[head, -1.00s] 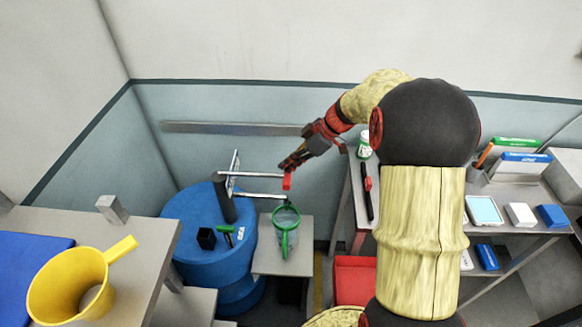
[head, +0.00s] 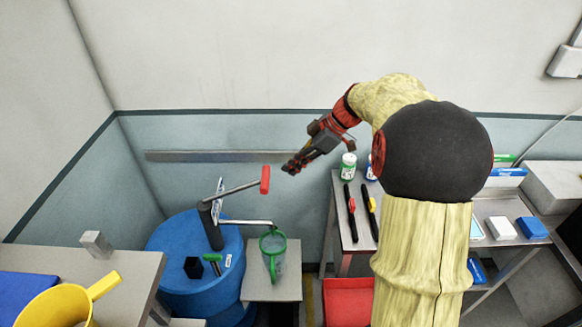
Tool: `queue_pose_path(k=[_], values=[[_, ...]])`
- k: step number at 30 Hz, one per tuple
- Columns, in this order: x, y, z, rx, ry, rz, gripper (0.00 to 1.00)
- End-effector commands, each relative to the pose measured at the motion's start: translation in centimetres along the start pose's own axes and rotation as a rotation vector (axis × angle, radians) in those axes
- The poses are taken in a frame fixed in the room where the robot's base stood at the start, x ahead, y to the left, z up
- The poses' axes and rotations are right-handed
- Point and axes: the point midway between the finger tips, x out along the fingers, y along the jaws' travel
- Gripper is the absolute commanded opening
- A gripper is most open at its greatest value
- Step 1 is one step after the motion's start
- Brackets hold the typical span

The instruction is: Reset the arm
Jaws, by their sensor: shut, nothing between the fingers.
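My gripper (head: 291,168) is shut and empty. It hangs in the air in front of the wall, right of and apart from the red-tipped handle (head: 265,180) of a metal crank. My arm reaches in from the right, and its black joint and tan links hide part of the shelf behind. The crank's dark post (head: 210,226) stands on a blue drum (head: 166,242) at the lower left. A second metal bar runs from the post toward a green-rimmed strainer or cup (head: 272,268).
A small grey stand (head: 288,287) bears the green-rimmed item. A shelf (head: 343,225) at right holds bottles and pen-like tools. A red bin (head: 345,305) sits below it. A yellow jug (head: 60,305) stands on the left table (head: 125,267).

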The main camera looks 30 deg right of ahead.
Motion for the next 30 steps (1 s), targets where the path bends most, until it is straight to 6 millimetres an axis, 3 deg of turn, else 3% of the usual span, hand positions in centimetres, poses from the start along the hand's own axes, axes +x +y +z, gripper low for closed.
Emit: queue_pose_path(k=[23, 27, 30], values=[[0.0, 0.0, 0.0, 0.018, 0.001, 0.0, 0.0], [0.0, 0.3, 0.2, 0.162, -0.006, 0.01, 0.0], [0.6, 0.0, 1.7, 0.363, -0.045, 0.019, 0.0]])
